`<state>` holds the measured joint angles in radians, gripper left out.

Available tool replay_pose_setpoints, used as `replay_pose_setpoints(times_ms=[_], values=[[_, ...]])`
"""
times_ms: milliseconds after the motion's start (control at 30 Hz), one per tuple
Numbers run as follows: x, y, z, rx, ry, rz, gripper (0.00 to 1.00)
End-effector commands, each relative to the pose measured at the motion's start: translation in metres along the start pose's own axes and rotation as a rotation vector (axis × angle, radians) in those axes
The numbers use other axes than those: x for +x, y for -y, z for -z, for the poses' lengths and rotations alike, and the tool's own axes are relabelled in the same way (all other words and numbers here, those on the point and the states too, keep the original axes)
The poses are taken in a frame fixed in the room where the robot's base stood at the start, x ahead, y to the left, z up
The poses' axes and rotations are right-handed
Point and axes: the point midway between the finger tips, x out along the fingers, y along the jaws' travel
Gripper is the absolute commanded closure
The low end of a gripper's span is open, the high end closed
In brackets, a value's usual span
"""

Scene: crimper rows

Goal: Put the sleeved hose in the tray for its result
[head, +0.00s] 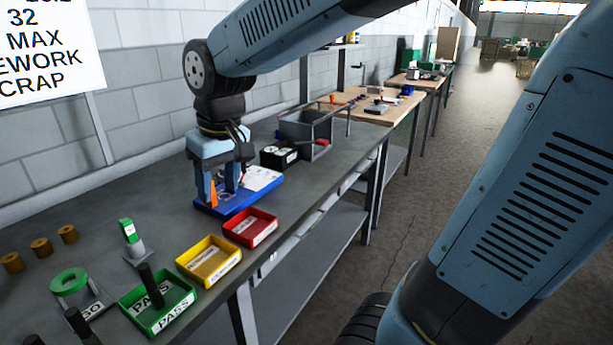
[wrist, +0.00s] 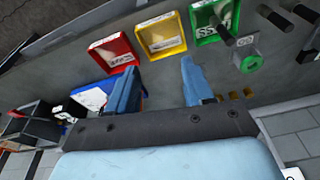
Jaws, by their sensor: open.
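My gripper (head: 221,194) is open over the blue tray (head: 240,203) at the bench's middle. In the wrist view its two fingers (wrist: 158,88) are spread with nothing between them. A black hose (head: 152,287) sticks up at the green PASS tray (head: 185,303); it also shows in the wrist view (wrist: 221,34), across the green tray (wrist: 203,41). I cannot make out a sleeve on it. A yellow tray (head: 208,262) and a red tray (head: 250,229) lie in line beyond the green one. Both look empty apart from labels.
More black posts or hoses (head: 79,325) stand at the near left. A black box (head: 278,158) and a grey bin (head: 304,134) stand behind my gripper.

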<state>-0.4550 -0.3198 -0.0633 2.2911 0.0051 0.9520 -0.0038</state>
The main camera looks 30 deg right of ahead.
Motion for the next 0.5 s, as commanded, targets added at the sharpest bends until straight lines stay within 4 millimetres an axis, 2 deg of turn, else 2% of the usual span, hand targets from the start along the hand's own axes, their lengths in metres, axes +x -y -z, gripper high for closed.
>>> replay_pose_setpoints(times_ms=[33, 200, 333, 500], values=[[-0.009, -0.014, -0.011, 0.039, -0.030, -0.009, 0.49], [-0.031, -0.049, -0.049, 0.151, -0.115, -0.046, 0.49], [-0.043, -0.069, -0.081, 0.233, -0.176, -0.083, 0.49], [-0.052, -0.084, -0.113, 0.317, -0.241, -0.130, 0.49]])
